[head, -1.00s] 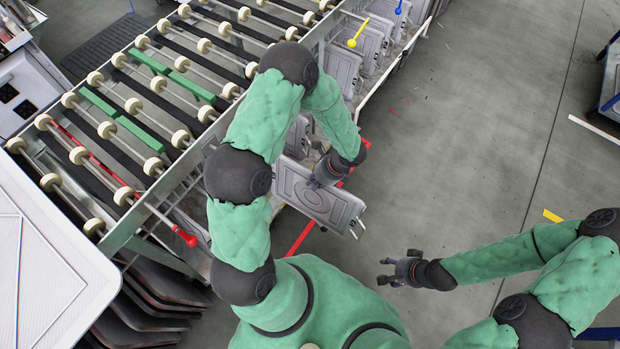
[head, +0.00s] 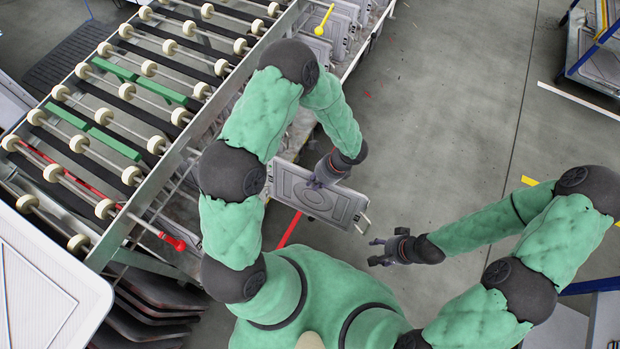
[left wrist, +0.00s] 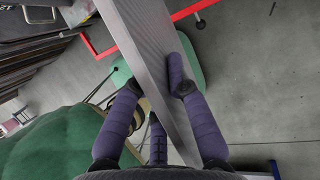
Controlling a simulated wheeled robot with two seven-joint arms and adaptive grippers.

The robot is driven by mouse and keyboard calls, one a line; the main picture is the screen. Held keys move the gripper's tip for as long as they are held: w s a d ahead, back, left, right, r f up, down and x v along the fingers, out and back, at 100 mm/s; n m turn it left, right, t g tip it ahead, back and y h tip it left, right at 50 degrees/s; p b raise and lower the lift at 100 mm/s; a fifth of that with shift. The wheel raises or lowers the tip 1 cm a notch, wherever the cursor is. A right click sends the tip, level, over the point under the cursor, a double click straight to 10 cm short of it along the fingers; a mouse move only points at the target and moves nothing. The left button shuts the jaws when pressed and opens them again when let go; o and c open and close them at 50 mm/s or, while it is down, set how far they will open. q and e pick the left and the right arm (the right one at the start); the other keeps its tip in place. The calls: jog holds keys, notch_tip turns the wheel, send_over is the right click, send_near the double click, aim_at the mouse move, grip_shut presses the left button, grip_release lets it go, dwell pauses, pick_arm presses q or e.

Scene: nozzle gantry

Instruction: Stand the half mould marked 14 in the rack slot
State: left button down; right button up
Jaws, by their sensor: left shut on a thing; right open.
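A grey half mould (head: 318,194) with a raised ring pattern hangs in my left gripper (head: 326,172), in front of my body in the head view. In the left wrist view the fingers of my left gripper (left wrist: 158,105) are shut on both sides of the mould's edge (left wrist: 150,60). No number can be read on it. The rack (head: 330,38) beside the roller conveyor holds several similar grey moulds, upright, at the top of the head view. The held mould is apart from them. My right gripper (head: 382,252) is open and empty, to the right of the held mould.
A roller conveyor (head: 130,100) fills the left side, with a red-knobbed lever (head: 172,241) at its near end. A yellow-knobbed lever (head: 325,20) stands by the rack. A cart (head: 598,50) is at the upper right.

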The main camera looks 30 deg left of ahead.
aim_at(336, 191)
pick_arm(q)
jog(key=shift+s+d+p, duration=0.1)
jog(key=shift+d+p, duration=0.2)
jog(key=shift+d, duration=3.2)
jog(key=shift+w+d+f+b, duration=0.1)
jog(key=shift+w+f+b, duration=0.1)
jog(key=shift+w+b, duration=0.15)
jog(key=w+f+t+b, duration=0.1)
jog(key=w+f+b, duration=0.45)
jog(key=w, duration=0.35)
jog(key=w+a+f+b, duration=0.1)
jog(key=a, duration=2.9)
jog(key=shift+a+f, duration=0.2)
jog(key=shift+a, duration=0.2)
dwell(0.6)
